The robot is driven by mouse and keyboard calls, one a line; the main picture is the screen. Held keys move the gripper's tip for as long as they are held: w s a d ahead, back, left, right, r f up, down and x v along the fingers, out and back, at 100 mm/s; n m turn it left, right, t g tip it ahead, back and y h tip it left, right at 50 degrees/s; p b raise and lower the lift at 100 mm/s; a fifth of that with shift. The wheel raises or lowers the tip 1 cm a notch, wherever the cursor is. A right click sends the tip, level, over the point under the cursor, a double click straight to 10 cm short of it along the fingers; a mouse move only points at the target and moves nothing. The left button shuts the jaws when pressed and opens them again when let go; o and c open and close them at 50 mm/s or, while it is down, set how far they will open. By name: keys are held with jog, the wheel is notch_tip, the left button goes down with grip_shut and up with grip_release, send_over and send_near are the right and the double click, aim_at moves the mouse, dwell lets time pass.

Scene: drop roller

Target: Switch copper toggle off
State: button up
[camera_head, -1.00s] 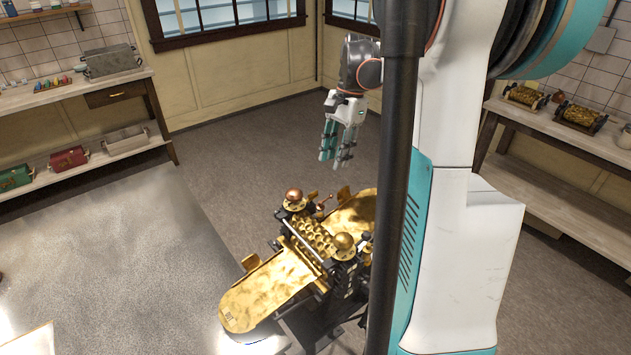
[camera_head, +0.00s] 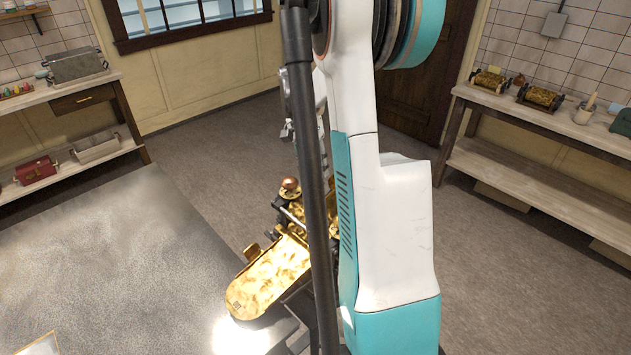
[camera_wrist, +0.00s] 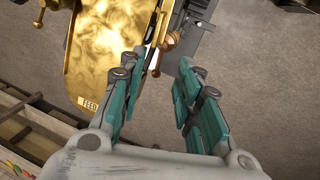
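The gold roller machine (camera_head: 268,278) stands at the lower middle of the head view, its right part hidden behind my dark column and arm. A round copper knob (camera_head: 290,186) shows on top of it. In the wrist view a gold plate marked FEED (camera_wrist: 92,65) and dark machine parts (camera_wrist: 190,30) lie beyond my fingers.
A wooden bench (camera_head: 540,122) with small gold rollers (camera_head: 540,97) stands at the right. Shelves (camera_head: 75,170) with a red box (camera_head: 37,171) and metal trays stand at the left. Bare floor (camera_head: 215,160) lies behind the machine.

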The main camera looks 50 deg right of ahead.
jog(key=x, duration=0.3)
jog(key=shift+s+f, duration=0.1)
jog(key=shift+f, duration=0.1)
grip_shut()
